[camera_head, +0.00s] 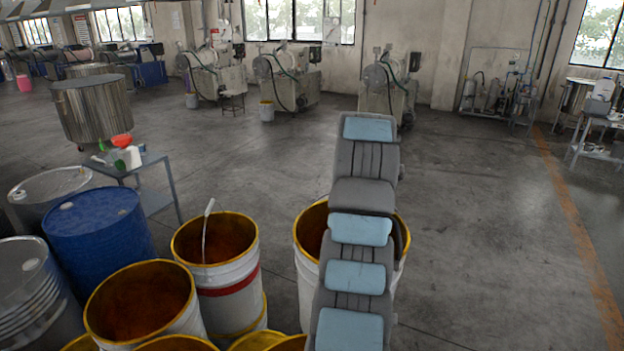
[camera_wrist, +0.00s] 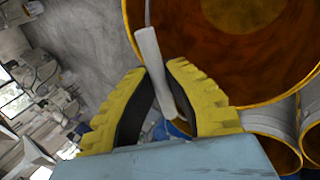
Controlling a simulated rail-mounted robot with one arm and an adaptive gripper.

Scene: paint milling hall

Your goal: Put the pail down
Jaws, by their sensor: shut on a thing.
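My gripper (camera_wrist: 159,70) has yellow ridged fingers with dark inner pads. In the wrist view it is shut on the white grip of a handle (camera_wrist: 150,48). Beside it is the round gold rim of a pail (camera_wrist: 132,30) with an orange-brown inside. In the head view my arm hides my gripper. A white pail with a yellow rim (camera_head: 305,262) stands out on both sides behind my arm, and it appears to be the held one. Most of its body and its handle are hidden there. I cannot tell whether its base touches anything.
A red-banded pail (camera_head: 232,284) with a raised white handle stands left, among several more yellow-rimmed pails (camera_head: 190,327). A blue drum (camera_head: 105,232), metal drums and a small table (camera_head: 155,163) lie further left. The floor (camera_head: 480,230) to the right is clear.

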